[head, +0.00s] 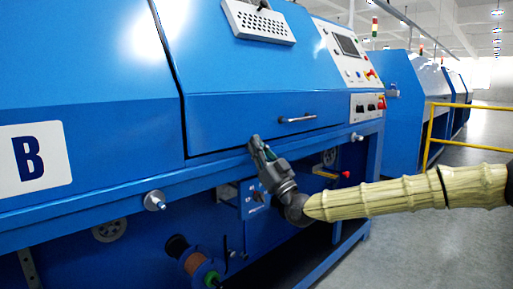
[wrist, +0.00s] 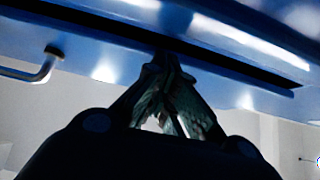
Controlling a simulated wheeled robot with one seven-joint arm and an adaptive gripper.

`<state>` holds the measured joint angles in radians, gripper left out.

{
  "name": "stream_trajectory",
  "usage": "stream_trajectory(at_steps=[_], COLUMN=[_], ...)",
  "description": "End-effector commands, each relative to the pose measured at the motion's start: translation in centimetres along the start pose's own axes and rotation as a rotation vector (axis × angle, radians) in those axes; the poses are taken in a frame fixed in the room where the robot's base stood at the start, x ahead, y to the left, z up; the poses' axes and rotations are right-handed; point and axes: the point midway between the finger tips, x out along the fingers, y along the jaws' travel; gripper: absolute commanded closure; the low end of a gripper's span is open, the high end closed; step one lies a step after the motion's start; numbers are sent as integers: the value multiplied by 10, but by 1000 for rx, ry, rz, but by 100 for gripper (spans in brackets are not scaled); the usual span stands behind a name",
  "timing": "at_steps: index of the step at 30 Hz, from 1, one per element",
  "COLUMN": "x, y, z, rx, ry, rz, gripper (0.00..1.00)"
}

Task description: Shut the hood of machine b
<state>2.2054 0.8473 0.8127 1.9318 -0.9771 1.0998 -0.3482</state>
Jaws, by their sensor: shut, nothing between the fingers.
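Machine B is the large blue machine with a white "B" plate (head: 34,158) at the left of the head view. Its blue hood (head: 230,115) has a silver handle (head: 297,119) near its lower edge. The hood's lower edge lies close along the machine's front rail, with a dark line between them. My gripper (head: 256,143) is shut and empty, at that lower edge, left of the handle. In the wrist view my gripper (wrist: 170,62) points up at a dark gap under a blue edge. A bent metal handle (wrist: 40,68) shows at the left there. I cannot tell whether the fingertips touch.
A control panel (head: 347,48) with a screen and buttons is at the right of the hood. Knobs (head: 155,200) and a spool (head: 192,264) stick out below. A yellow railing (head: 432,135) and more blue machines (head: 405,90) stand at the right. Grey floor (head: 440,240) is open there.

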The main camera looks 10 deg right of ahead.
Motion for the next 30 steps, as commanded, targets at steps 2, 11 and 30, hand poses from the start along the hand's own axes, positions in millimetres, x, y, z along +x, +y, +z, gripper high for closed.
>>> stream_trajectory(at_steps=[2,11,30], x=[4,7,-61], y=[-1,-9,2], z=[3,5,-14], rx=[-3,-11,16], ry=[-7,-16,-3], rz=[-1,-6,-7], gripper=[100,100,100])
